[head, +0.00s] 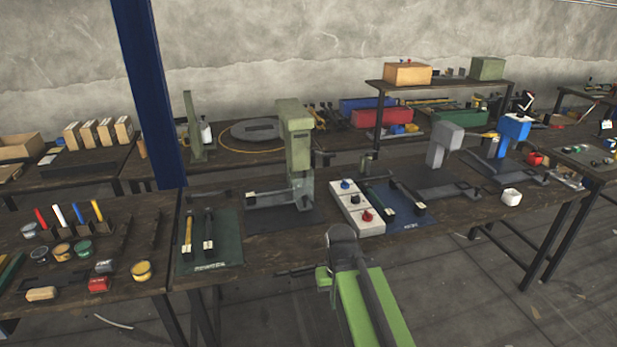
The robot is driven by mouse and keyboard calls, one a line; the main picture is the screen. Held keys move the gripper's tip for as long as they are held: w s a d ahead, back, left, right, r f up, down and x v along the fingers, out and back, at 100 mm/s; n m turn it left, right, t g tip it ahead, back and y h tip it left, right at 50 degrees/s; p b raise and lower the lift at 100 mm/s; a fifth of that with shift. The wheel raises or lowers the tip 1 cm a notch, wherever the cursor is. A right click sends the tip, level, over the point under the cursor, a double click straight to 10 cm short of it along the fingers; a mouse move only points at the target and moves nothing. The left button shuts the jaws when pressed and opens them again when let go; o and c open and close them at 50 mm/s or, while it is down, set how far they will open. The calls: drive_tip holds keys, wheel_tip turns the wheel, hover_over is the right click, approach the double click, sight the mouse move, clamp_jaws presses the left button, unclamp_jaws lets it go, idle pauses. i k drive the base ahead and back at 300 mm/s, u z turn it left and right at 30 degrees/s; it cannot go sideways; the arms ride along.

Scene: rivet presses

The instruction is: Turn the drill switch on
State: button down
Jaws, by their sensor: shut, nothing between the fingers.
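My gripper (292,272) shows small and dark at the bench's front edge, left of my green arm. It is shut and empty, below and apart from the box.
A green mat (228,252) with two hammer-like tools lies left of the box, and a blue mat (412,222) with tools lies right of it. A white cup (511,196) stands further right. The left bench holds paint pots and brushes. Open floor lies in front.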

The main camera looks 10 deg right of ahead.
sight(368, 217)
drive_tip(key=z, duration=1.45)
drive_tip(key=k, duration=0.4)
drive_tip(key=u, duration=2.2)
drive_tip(key=i, duration=1)
drive_tip(key=u, duration=0.1)
